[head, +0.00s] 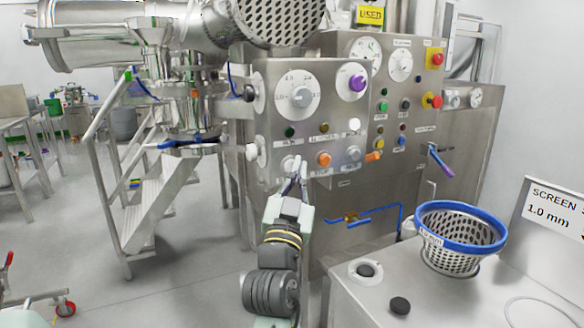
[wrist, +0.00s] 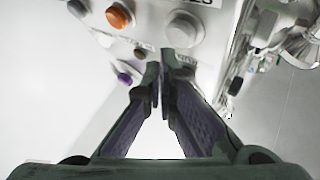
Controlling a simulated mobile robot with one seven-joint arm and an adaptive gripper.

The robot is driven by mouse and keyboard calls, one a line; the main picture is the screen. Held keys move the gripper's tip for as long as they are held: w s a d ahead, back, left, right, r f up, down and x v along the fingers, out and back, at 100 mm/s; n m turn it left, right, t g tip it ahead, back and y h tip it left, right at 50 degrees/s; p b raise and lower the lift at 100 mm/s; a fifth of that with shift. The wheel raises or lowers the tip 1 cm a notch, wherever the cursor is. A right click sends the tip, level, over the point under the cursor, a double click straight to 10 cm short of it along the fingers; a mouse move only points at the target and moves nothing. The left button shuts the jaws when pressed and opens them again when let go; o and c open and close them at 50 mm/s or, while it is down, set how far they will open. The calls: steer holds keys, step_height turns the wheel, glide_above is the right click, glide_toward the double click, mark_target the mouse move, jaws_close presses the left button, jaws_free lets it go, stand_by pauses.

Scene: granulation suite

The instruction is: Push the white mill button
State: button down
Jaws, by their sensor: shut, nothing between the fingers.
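The white button (head: 289,163) is at the lower left of the steel control panel, left of an orange button (head: 323,158). My gripper (head: 298,168) is shut and empty in front of the panel, with its fingertips close to the white button and partly overlapping it in the head view. In the wrist view the white button (wrist: 185,29) lies just beyond the shut fingertips (wrist: 161,68), with the orange button (wrist: 120,15) to its left. I cannot tell whether the fingertips touch the panel. The button's label is too blurred to read fully.
More buttons, lamps and dials cover the panel, including a purple knob (head: 357,83) and red emergency stops (head: 437,57). A counter with a blue-rimmed screen basket (head: 461,238) stands at the right. Metal steps (head: 160,195) stand left; open floor lies front left.

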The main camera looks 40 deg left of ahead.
steer(key=shift+a, duration=0.1)
stand_by(0.5)
steer(key=shift+w+a, duration=0.15)
steer(key=shift+a, duration=0.15)
